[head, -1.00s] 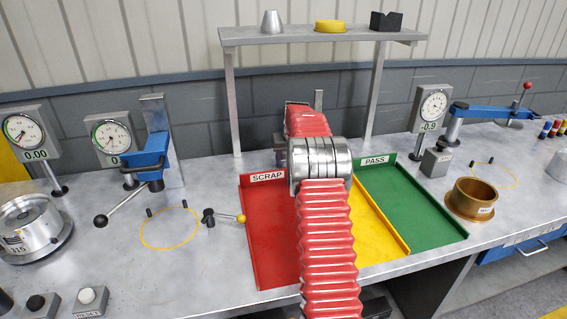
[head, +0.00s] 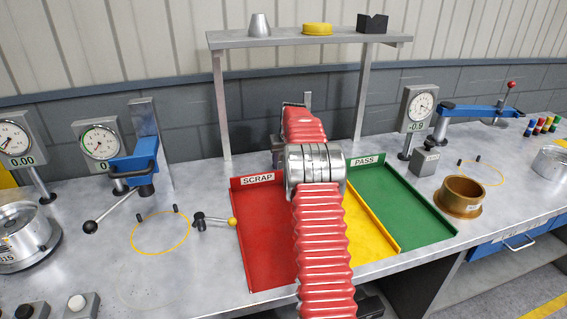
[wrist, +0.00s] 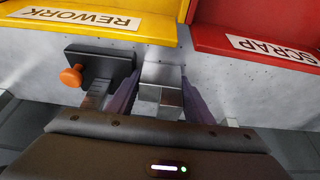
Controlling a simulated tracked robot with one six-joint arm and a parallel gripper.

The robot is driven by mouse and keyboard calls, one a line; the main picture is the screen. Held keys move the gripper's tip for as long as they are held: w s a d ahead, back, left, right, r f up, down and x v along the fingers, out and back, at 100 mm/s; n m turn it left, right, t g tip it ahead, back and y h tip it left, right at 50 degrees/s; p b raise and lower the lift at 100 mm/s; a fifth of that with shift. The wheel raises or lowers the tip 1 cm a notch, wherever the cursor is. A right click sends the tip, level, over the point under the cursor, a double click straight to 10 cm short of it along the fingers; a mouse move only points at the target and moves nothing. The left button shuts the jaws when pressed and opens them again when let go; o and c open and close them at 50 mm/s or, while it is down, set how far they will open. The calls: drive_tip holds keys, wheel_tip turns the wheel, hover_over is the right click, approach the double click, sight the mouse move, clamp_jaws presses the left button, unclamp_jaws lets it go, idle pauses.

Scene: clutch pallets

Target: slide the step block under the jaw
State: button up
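In the wrist view a small grey metal block with stepped faces (wrist: 160,73), seemingly the step block, sits between the two purple fingers of my gripper (wrist: 161,88). Both fingers meet its sides with no visible gap. Whether it touches the bench is unclear. In the head view my red-sleeved arm hides my gripper and the block. A blue clamp (head: 136,167) with a black-knobbed lever stands on a post at the left. A second blue arm (head: 478,111) with a red knob is at the right. Which of them has the jaw is unclear.
The red SCRAP tray (head: 244,238), yellow tray (head: 366,243) and green PASS tray (head: 400,200) lie mid-bench. A brass ring (head: 461,195) is to their right.

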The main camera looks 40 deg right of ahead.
drive_tip(key=shift+s+d+r, duration=0.3)
drive_tip(key=shift+d+r, duration=0.15)
drive_tip(key=shift+r, duration=0.05)
drive_tip(key=shift+o, duration=0.5)
drive_tip(key=a+v, duration=0.1)
drive_tip(key=v, duration=1.1)
drive_tip(key=shift+r, duration=0.3)
drive_tip(key=shift+a, duration=0.1)
